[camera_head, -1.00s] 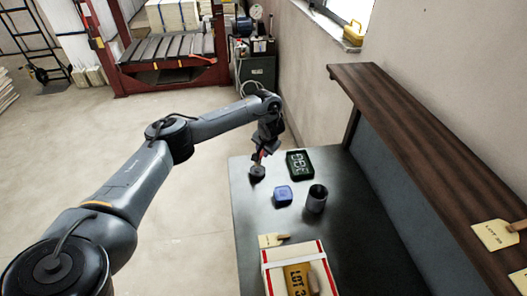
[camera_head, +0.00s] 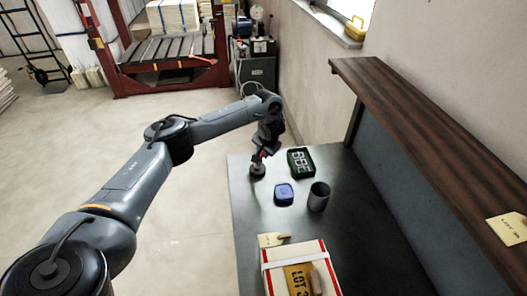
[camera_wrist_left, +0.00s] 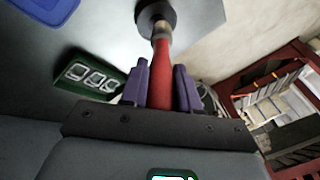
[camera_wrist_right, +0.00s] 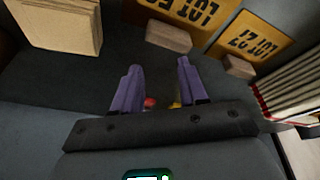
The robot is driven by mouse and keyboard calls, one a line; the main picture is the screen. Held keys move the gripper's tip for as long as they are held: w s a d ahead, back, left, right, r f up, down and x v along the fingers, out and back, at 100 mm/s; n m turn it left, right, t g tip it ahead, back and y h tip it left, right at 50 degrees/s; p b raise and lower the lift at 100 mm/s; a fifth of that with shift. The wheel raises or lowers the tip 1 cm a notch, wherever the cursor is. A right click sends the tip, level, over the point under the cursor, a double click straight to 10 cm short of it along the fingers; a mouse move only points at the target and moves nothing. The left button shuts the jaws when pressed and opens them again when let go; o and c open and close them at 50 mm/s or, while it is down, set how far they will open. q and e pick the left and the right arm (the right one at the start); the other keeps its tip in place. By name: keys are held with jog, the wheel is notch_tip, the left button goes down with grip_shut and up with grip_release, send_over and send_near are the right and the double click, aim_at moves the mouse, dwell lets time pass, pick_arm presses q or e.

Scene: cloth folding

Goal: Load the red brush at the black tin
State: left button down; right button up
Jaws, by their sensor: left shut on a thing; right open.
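My left gripper (camera_head: 263,152) is shut on the red brush (camera_wrist_left: 162,72). It holds the brush upright or nearly so, tip downward, over the table's far left corner. The black tin (camera_head: 257,170) is small, round and dark and stands right under the brush; it also shows at the top of the left wrist view (camera_wrist_left: 172,28). The brush's tip meets the tin in the picture. I cannot tell how deep the tip sits, since the brush's end is hidden. My right gripper (camera_wrist_right: 156,67) is open with nothing between its fingertips and is out of the head view.
A wooden shelf (camera_head: 420,125) runs along the right.

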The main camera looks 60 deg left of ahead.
pick_arm(q)
jog(key=shift+f, duration=0.55)
pick_arm(e)
jog(key=shift+a, duration=0.1)
dwell(0.6)
pick_arm(q)
jog(key=shift+f, duration=0.1)
dwell(0.3)
jog(key=shift+f+p, duration=0.15)
jog(key=shift+p, duration=0.45)
pick_arm(e)
jog(key=shift+r, duration=0.65)
dwell(1.5)
jog(key=shift+r, duration=0.1)
pick_arm(q)
jog(key=shift+s+r+p, duration=0.1)
jog(key=shift+r+p, duration=0.6)
jog(key=shift+p, duration=0.2)
pick_arm(e)
jog(key=shift+r, duration=0.8)
pick_arm(q)
notch_tip(320, 180, up, 6)
jog(key=p, duration=0.7)
jog(key=shift+f+p, duration=0.1)
jog(key=shift+p, duration=0.2)
pick_arm(e)
notch_tip(320, 180, up, 8)
jog(key=shift+f, duration=0.2)
